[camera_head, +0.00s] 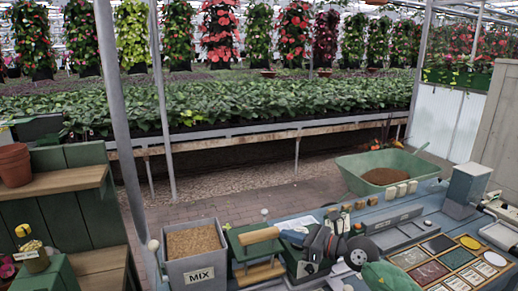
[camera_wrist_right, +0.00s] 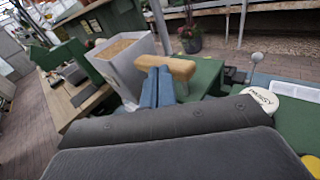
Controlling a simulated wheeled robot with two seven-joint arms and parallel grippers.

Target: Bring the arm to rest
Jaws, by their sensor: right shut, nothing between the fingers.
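My right gripper (camera_head: 286,235) is over the front of the work table, left of the middle of the bench items in the head view. Its two blue fingers (camera_wrist_right: 157,80) are together in the right wrist view, with nothing between them. A wooden handle (camera_head: 258,235) lies just left of the fingertips. It shows as a tan wooden piece (camera_wrist_right: 175,66) just beyond the fingertips in the wrist view; I cannot tell whether they touch. The grey forearm hides part of the bench. My left gripper is not in view.
A grey bin marked MIX (camera_head: 195,271), filled with brown grain, stands left of the gripper. A green tub (camera_head: 355,174) with soil is behind right. A board of coloured samples (camera_head: 452,266) lies front right. Paving behind is open.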

